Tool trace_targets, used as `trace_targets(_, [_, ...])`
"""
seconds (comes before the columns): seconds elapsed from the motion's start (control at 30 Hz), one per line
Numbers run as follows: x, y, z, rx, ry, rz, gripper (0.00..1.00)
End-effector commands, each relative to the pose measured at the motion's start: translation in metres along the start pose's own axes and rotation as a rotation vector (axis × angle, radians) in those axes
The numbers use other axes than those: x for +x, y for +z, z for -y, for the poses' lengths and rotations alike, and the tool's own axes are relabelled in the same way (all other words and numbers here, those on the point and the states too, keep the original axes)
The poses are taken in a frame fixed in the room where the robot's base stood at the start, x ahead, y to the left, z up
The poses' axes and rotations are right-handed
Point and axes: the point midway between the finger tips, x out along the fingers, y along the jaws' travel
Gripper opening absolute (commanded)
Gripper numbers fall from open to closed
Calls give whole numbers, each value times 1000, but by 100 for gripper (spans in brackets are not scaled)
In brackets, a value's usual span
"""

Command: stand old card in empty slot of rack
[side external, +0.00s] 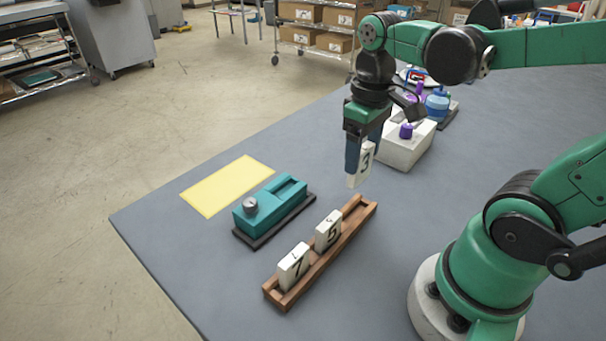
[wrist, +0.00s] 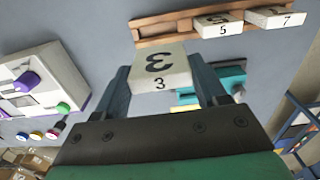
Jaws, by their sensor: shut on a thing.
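My gripper (side external: 362,154) is shut on a white card (side external: 366,160) marked 3 and holds it in the air, above and behind the far end of the wooden rack (side external: 350,217). In the wrist view the card (wrist: 160,68) sits between the two fingers of the gripper (wrist: 162,85). The rack also shows in the wrist view (wrist: 165,28). Two more white cards stand in the rack: card 7 (side external: 293,266) near its front end and card 5 (side external: 328,231) near its middle. The far end of the rack is bare.
A teal device with a knob (side external: 270,210) stands on a dark base left of the rack. A yellow sheet (side external: 228,185) lies behind it. A white box with a purple knob (side external: 408,150) and a blue container (side external: 437,105) stand at the back right.

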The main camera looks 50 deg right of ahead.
Motion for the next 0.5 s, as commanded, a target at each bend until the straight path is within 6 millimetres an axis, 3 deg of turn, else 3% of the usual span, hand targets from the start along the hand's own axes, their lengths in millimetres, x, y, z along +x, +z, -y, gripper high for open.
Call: trace_targets(0.5, [44, 2, 0, 0, 0, 0, 13])
